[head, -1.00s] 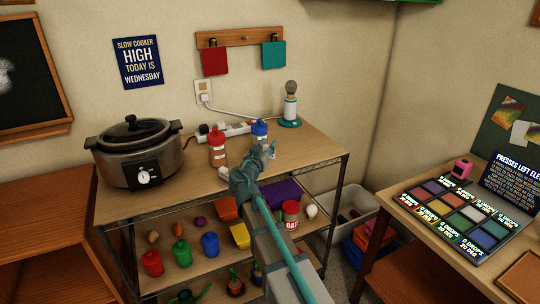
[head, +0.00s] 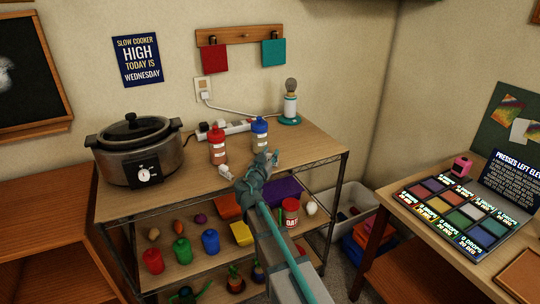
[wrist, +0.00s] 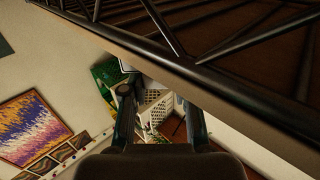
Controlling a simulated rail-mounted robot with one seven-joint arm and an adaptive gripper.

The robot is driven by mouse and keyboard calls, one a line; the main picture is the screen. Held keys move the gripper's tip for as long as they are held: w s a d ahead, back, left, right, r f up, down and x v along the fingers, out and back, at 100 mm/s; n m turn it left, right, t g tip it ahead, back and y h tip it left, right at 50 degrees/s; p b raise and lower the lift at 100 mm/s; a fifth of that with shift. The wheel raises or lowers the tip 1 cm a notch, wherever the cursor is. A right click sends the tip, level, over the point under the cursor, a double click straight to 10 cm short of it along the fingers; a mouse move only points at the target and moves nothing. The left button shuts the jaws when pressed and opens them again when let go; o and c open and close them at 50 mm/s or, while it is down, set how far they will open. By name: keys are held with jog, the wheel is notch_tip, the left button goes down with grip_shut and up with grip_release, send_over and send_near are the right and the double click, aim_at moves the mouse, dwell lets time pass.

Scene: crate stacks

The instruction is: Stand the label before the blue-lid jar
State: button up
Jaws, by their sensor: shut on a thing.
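The blue-lid jar (head: 259,134) stands upright on the wooden top of the wire rack, toward the back, with a white patch on its front. My gripper (head: 237,177) is low at the rack top's front edge, in front of the jar and apart from it. A small white piece, apparently the label (head: 226,172), shows at the gripper's left end, tilted. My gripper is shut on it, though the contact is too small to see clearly. In the wrist view my two fingers (wrist: 160,112) stand apart, and I cannot make out the label between them.
A red-lid jar (head: 217,147) stands left of the blue-lid jar. A slow cooker (head: 125,157) fills the rack top's left side. A power strip (head: 233,128) and a lamp (head: 290,108) are at the back. The top's right part is clear. The rack edge (wrist: 225,85) crosses the wrist view.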

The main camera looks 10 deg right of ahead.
jog(key=shift+f, duration=0.15)
jog(key=o, duration=0.8)
jog(key=shift+r, duration=0.25)
